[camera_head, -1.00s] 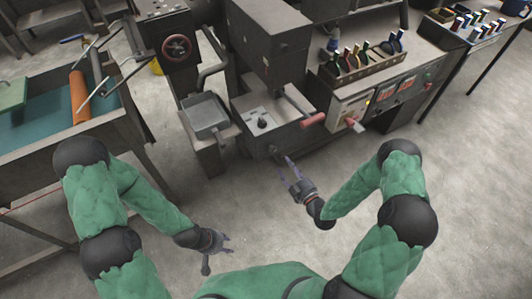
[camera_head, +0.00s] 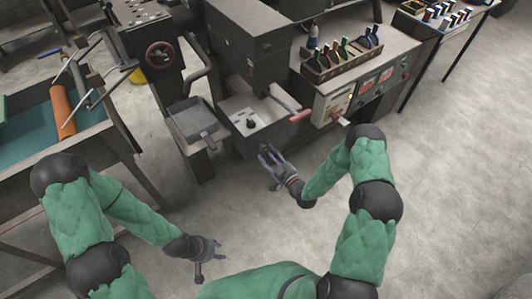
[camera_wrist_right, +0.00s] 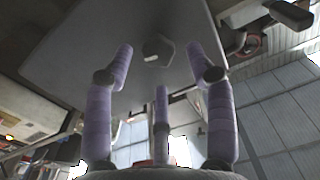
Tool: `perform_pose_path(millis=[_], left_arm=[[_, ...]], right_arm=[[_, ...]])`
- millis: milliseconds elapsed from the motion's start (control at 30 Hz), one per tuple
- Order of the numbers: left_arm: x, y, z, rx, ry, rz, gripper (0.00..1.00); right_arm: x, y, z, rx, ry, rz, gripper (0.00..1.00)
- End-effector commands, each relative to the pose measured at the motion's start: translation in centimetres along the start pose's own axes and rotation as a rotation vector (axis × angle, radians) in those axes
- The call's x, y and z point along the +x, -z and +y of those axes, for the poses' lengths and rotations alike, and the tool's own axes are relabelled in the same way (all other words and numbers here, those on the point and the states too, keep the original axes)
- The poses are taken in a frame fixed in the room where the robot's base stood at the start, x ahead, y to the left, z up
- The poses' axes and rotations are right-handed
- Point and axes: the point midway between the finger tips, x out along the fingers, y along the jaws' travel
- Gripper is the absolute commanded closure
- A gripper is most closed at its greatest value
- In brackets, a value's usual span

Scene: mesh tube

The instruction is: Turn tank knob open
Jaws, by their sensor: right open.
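A dark, faceted knob (camera_wrist_right: 157,50) with a small white mark sits on a flat grey face (camera_wrist_right: 90,45) in the right wrist view. My right gripper (camera_wrist_right: 159,72) is open and empty, its purple fingers spread around the knob's outline, apparently apart from it. In the head view, my right gripper (camera_head: 268,157) is at the lower front of the grey machine (camera_head: 242,143), and its fingers hide that spot. A black knob (camera_head: 251,123) shows on the machine's light top panel. I cannot tell which is the tank knob. My left gripper (camera_head: 212,253) is open and empty, low over the floor.
A rack of coloured-handled tools (camera_head: 342,58) is on the bench. The floor in front is clear.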

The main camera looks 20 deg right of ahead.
Motion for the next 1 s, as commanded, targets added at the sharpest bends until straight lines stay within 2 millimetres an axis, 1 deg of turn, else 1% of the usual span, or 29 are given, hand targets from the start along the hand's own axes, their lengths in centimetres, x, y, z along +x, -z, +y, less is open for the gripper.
perform_pose_path(millis=[33,100,200,533,567,600,667,700,733,767,1000], left_arm=[[0.2,0.0,-0.1,0.000,0.000,0.000,0.60],[0.3,0.0,-0.1,0.000,0.000,0.000,0.60],[0.4,0.0,-0.1,0.000,0.000,0.000,0.60],[0.4,0.0,-0.1,0.000,0.000,0.000,0.60],[0.4,0.0,-0.1,0.000,0.000,0.000,0.60],[0.4,0.0,-0.1,0.000,0.000,0.000,0.60],[0.4,0.0,-0.1,0.000,0.000,0.000,0.60],[0.4,0.0,-0.1,0.000,0.000,0.000,0.60],[0.4,0.0,-0.1,0.000,0.000,0.000,0.60],[0.4,0.0,-0.1,0.000,0.000,0.000,0.60],[0.6,0.0,-0.2,0.000,0.000,0.000,0.60]], right_arm=[[0.7,-0.1,0.0,-0.001,0.001,0.000,0.44],[1.3,-0.1,-0.1,0.000,0.002,0.000,0.44],[1.9,-0.1,0.0,0.000,-0.001,-0.001,0.44],[2.2,0.0,0.0,0.000,-0.001,-0.001,0.44],[2.2,0.0,0.0,0.000,-0.001,-0.001,0.50],[2.2,0.0,0.0,0.000,-0.001,-0.001,0.61],[2.2,0.0,0.0,0.000,-0.001,-0.001,0.78],[2.2,0.0,0.0,0.000,-0.001,-0.001,0.89],[2.2,0.0,0.0,0.000,0.000,-0.001,0.98],[2.2,0.0,0.0,0.000,0.000,0.000,1.00],[2.3,0.1,0.0,-0.023,0.001,0.003,1.00]])
